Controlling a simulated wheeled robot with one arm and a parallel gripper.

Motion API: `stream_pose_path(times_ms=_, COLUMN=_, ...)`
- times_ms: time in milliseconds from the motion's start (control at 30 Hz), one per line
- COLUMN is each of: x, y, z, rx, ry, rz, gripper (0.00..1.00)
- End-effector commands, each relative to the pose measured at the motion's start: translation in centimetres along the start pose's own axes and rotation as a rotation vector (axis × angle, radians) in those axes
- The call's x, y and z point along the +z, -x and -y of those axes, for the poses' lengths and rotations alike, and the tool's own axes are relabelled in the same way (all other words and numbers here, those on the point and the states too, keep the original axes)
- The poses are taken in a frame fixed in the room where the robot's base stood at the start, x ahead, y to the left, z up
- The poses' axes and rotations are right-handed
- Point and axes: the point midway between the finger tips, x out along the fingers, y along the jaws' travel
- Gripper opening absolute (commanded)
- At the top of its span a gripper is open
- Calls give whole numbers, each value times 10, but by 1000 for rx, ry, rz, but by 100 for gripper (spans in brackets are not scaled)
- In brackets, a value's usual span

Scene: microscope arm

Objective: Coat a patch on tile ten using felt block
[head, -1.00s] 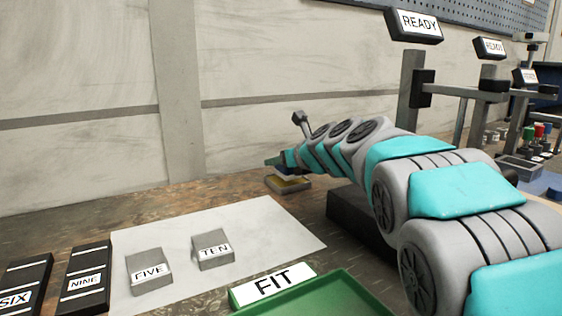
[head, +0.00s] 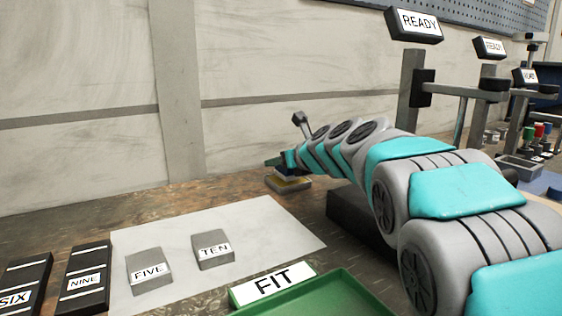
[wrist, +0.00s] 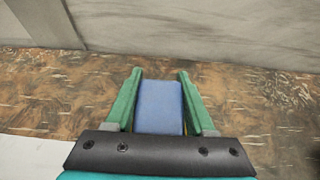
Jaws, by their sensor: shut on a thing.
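Tile ten (head: 212,242) is a grey tile labelled TEN, lying on the pale sheet (head: 262,231) in the head view. My gripper (wrist: 160,78) is shut on the blue felt block (wrist: 160,107), which sits between its green fingers in the wrist view. In the head view my gripper (head: 274,162) is at the far end of my arm, over a small pad with a yellow top (head: 290,183). Whether the block touches the pad is hard to tell. No patch of coating shows on tile ten.
Tile five (head: 149,270) lies left of tile ten. Dark tiles nine (head: 88,270) and six (head: 25,285) are further left. A green tray (head: 318,302) with a FIT label is in front. Stands with READY signs (head: 418,23) rise at the right. The sheet's middle is clear.

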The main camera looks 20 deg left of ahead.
Motion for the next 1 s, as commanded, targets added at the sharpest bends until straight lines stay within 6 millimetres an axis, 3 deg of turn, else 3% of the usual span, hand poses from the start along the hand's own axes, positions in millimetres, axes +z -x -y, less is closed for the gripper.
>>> stream_pose_path(times_ms=1000, x=-8, y=-3, z=0, rx=0, ry=0, rz=0, gripper=0)
